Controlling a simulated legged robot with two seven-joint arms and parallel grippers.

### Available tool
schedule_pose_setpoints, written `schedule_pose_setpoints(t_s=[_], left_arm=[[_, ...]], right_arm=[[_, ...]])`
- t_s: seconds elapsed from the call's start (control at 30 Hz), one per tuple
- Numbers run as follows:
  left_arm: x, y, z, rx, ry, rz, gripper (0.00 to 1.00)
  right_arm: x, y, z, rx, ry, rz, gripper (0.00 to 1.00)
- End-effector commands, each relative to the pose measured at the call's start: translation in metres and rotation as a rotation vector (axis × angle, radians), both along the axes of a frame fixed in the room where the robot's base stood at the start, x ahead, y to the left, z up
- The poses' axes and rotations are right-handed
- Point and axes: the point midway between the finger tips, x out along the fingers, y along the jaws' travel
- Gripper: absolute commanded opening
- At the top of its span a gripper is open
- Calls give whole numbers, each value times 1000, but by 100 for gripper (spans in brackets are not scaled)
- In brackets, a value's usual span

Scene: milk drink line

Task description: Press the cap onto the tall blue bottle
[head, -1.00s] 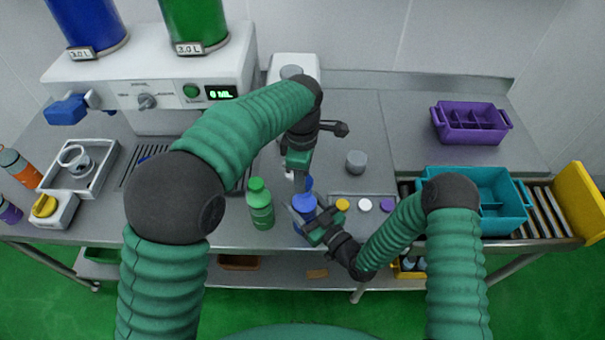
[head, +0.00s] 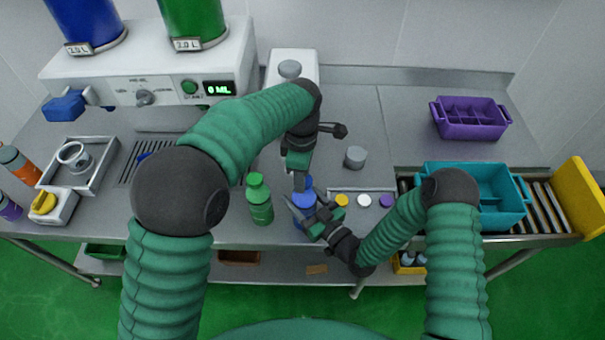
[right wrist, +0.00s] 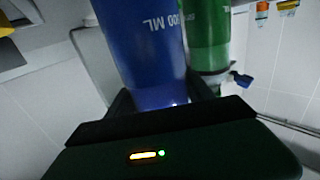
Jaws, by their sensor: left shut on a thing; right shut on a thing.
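The tall blue bottle (head: 304,221) stands upright near the table's front edge; it fills the middle of the right wrist view (right wrist: 145,45). My right gripper (head: 306,210) is shut around its body from the right. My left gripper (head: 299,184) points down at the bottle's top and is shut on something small. A blue piece (head: 308,183) shows beside its fingertips, seemingly the cap. The fingers hide most of it, so I cannot tell whether it is seated on the neck.
A green bottle (head: 259,202) stands close on the left. Yellow (head: 342,200), white (head: 364,200) and purple (head: 386,200) caps lie on the right. A grey cylinder (head: 355,157) stands behind them. A teal crate (head: 518,208) sits on the roller conveyor.

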Motion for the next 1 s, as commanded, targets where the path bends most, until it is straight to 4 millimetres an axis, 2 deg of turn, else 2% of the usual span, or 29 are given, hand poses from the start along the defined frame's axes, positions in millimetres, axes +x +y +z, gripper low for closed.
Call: schedule_pose_setpoints(t_s=[0.57, 0.6, 0.8, 1.0], left_arm=[[0, 0, -12, 0, 1, -2, 0], [0, 0, -12, 0, 1, -2, 38], [0, 0, -12, 0, 0, -2, 63], [0, 0, -12, 0, 0, -2, 63]], right_arm=[[0, 0, 1, 1, -2, 1, 0], [0, 0, 1, 1, -2, 1, 0], [0, 0, 1, 1, -2, 1, 0], [0, 0, 1, 1, -2, 1, 0]])
